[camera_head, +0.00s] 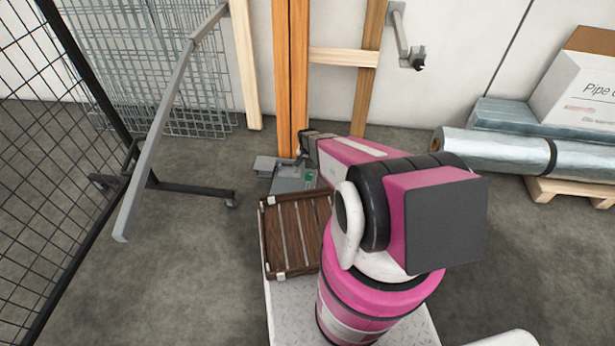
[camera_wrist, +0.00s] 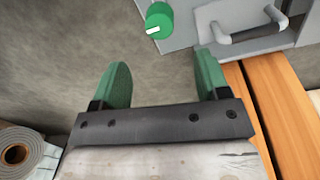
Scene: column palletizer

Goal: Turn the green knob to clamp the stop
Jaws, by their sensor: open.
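The green knob (camera_wrist: 159,20) shows at the top of the wrist view, round with a white pointer mark. The knob lies beyond the fingertips, roughly in line with the gap, and is apart from both. In the head view the grey housing (camera_head: 288,184) stands at the foot of orange posts, with a small green spot on it. My arm hides part of that area.
A brown slatted wooden crate (camera_head: 282,252) stands just in front of the housing. Orange upright posts (camera_head: 291,70) rise behind it. A grey bar stand (camera_head: 170,110) and mesh fence (camera_head: 40,150) are at left. Silver rolls (camera_head: 490,148) lie at right. Floor left of the crate is clear.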

